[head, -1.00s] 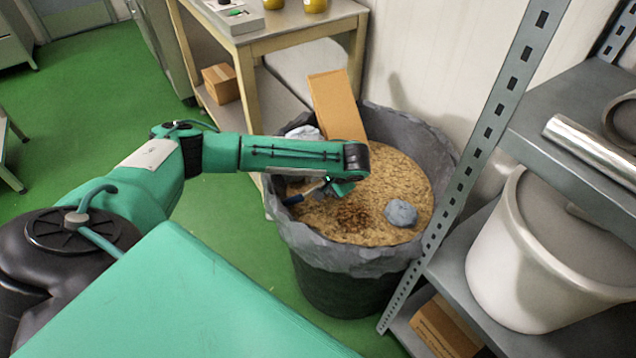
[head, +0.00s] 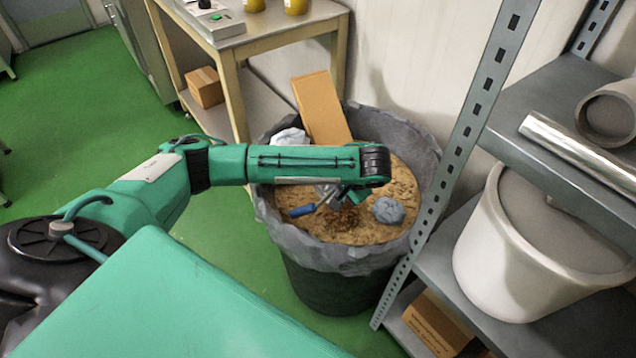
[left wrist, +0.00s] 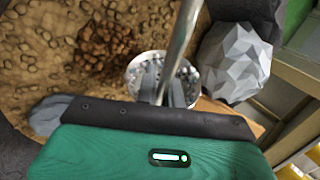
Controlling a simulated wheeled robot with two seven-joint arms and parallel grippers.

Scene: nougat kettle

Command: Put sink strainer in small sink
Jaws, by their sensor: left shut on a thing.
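My left gripper (head: 340,196) reaches down into a dark bin (head: 335,285), just above the brown grainy fill. It is shut on the sink strainer, which in the left wrist view is a round, perforated metal piece (left wrist: 140,68) around the fingers. A shiny metal rod (left wrist: 182,35) runs up from the grip. In the head view a blue handle (head: 302,211) sticks out left of the fingers, seemingly part of the held thing. The wrist hides much of the strainer in the head view. No small sink is in view. My right gripper is out of view.
In the bin lie a cardboard piece (head: 321,108), a grey lump (head: 388,210) and a crumpled pale lump (head: 290,137). A metal shelf (head: 500,130) with a white bucket (head: 535,250) stands close right. A table (head: 285,25) stands behind. Green floor is clear at left.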

